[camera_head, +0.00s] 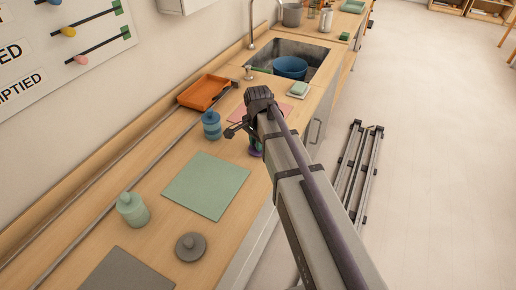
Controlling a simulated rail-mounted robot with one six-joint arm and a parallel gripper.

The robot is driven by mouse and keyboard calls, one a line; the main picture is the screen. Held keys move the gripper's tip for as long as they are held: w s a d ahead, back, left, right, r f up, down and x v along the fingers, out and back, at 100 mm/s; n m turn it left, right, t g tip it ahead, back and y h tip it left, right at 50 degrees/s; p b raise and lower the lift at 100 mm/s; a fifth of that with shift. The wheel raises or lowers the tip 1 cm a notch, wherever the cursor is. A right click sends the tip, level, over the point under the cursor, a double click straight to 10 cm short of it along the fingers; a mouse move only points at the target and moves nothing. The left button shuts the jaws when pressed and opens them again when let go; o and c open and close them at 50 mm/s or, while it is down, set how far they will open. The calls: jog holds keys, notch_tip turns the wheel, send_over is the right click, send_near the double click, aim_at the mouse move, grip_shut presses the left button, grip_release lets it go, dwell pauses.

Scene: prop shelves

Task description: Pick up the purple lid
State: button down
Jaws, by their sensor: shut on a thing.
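A small patch of purple (257,153), which I take to be the purple lid, shows at the left edge of my arm, beyond the green mat. My arm hides most of it, and a dark green piece shows just above it. My gripper (240,129) is mostly hidden behind my arm, with only some dark parts showing to the right of the blue jar. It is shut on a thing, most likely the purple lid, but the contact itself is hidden.
On the counter are a blue jar (211,126), a green mat (207,186), a mint jar (132,209), a grey lid (190,246), a grey mat (125,272), a pink mat (248,109) and an orange tray (204,92). A sink (317,59) with a blue tub lies beyond.

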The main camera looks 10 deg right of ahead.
notch_tip(320, 180, up, 10)
jog(key=p, duration=1)
jog(key=shift+r, duration=0.25)
